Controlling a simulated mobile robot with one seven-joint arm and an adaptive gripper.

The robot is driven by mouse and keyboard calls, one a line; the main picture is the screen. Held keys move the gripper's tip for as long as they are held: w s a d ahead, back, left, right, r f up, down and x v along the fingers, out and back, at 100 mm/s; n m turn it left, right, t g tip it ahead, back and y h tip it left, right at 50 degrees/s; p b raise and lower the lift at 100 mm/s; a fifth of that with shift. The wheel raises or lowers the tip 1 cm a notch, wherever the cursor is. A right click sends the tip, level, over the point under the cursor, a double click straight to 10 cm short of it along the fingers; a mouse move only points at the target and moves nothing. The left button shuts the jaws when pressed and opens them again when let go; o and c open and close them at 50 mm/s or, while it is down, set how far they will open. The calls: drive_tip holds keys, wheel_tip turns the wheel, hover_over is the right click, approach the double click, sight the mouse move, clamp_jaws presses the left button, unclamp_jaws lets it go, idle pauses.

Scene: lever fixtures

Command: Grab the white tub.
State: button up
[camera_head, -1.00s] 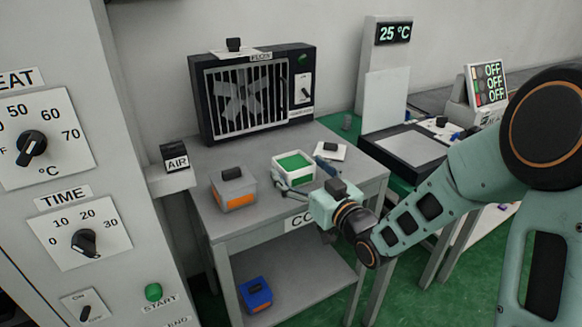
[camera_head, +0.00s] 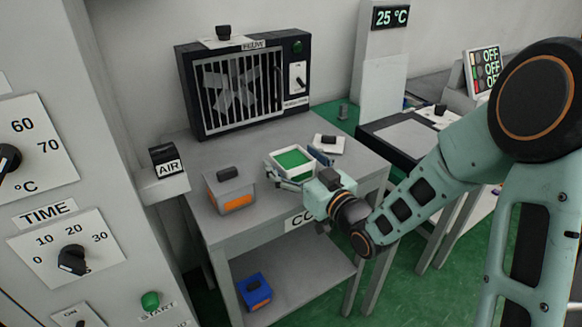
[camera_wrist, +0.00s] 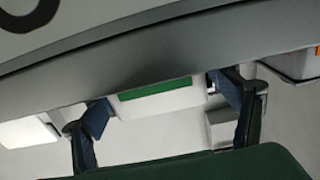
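The white tub (camera_head: 273,160) has a green inside and stands near the front of the grey table in the head view. In the wrist view its white side (camera_wrist: 160,103) and a green strip show between the fingers. My gripper (camera_head: 303,170) is at the tub's near side, its fingers spread wide around it. In the wrist view one blue-padded finger of my gripper (camera_wrist: 160,98) is at each side of the tub, very close to it. I cannot tell whether the pads touch the tub.
A grey box with an orange front (camera_head: 231,192) stands left of the tub. A white plate with a black knob (camera_head: 329,147) lies just behind it to the right. A caged fan (camera_head: 243,88) stands at the back. A blue box (camera_head: 255,291) is on the lower shelf.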

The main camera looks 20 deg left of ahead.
drive_tip(key=c, duration=1.2)
drive_tip(key=shift+r, duration=0.1)
